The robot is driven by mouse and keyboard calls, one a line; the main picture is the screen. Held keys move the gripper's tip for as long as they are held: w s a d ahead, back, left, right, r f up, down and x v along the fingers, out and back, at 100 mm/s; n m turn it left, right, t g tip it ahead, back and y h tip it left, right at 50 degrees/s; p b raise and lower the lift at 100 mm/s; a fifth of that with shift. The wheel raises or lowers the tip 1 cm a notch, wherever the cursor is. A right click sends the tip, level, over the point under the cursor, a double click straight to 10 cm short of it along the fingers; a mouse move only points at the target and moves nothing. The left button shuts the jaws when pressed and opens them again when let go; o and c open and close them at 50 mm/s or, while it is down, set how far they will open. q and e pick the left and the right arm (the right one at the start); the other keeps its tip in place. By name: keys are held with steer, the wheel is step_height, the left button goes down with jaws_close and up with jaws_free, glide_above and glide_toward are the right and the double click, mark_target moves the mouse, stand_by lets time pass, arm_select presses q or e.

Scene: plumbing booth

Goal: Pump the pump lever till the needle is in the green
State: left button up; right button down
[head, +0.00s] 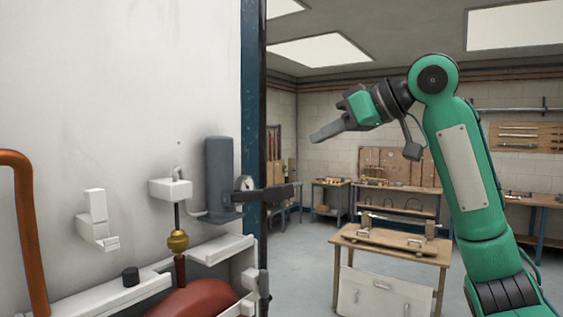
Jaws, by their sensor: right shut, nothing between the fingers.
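A grey upright cylinder (219,172), which looks like the pump body, is on the white wall panel near its right edge. A small round gauge (245,184) sits beside it, seen nearly edge-on. Its needle and any green zone cannot be read. A dark horizontal bar (272,197), which may be the pump lever, sticks out to the right below the gauge. My right gripper (316,137) is shut and empty, pointing left. In the picture it is above and right of the bar, apart from it. My left gripper is not in view.
A white box with a brass fitting (178,240) stands left of the cylinder, above a red tank (195,299). A copper pipe (28,230) runs at far left. A blue post (252,110) edges the panel. A wooden bench (390,246) stands behind, with open floor around.

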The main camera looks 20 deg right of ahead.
steer(key=shift+r, duration=0.2)
steer(key=p, duration=0.5)
glide_above(287, 184)
steer(key=f, duration=0.3)
steer(key=shift+w+a+f, duration=0.15)
steer(key=shift+w+f, duration=0.1)
steer(key=shift+f, duration=0.15)
step_height(287, 184, down, 3)
steer(key=shift+r+p, duration=0.1)
steer(key=shift+p, duration=0.6)
steer(key=shift+s+d+f, duration=0.25)
steer(key=shift+d+f, duration=0.05)
steer(key=shift+f, duration=0.25)
steer(key=shift+f+p, duration=0.2)
steer(key=shift+p, duration=0.1)
steer(key=shift+a+f, duration=0.1)
steer(key=shift+f, duration=0.05)
